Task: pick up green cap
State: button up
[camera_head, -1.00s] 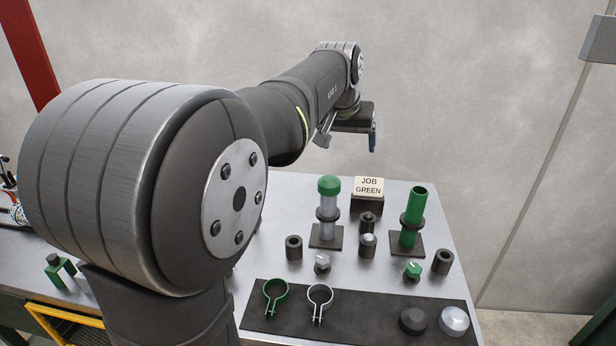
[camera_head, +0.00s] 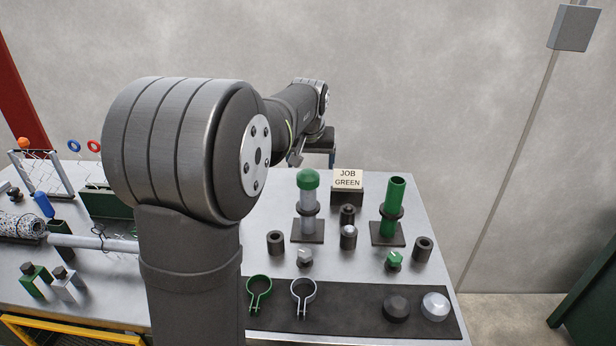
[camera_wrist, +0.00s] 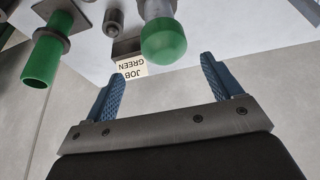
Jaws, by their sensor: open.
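The green cap (camera_head: 308,180) is a dome on top of a grey post (camera_head: 308,199) that stands upright on a dark square base. In the wrist view the green cap (camera_wrist: 163,42) lies just beyond the fingertips, roughly between them across the picture. My gripper (camera_wrist: 163,68) is open, with two blue ribbed fingers and nothing between them. In the head view my gripper (camera_head: 325,148) is behind and above the cap, partly hidden by my arm.
A green tube (camera_head: 396,195) stands right of the post, and a JOB GREEN sign (camera_head: 347,179) sits behind. Small dark cylinders (camera_head: 276,242) stand around. Clamp rings (camera_head: 259,288) and domed caps (camera_head: 435,306) lie on a dark mat (camera_head: 350,312) in front.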

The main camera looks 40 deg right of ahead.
aim_at(308, 172)
jog(key=x, duration=0.3)
jog(key=a+x, duration=0.1)
jog(key=x, duration=0.1)
jog(key=shift+w+f, duration=0.1)
jog(key=shift+f, duration=0.1)
jog(key=c, duration=1.1)
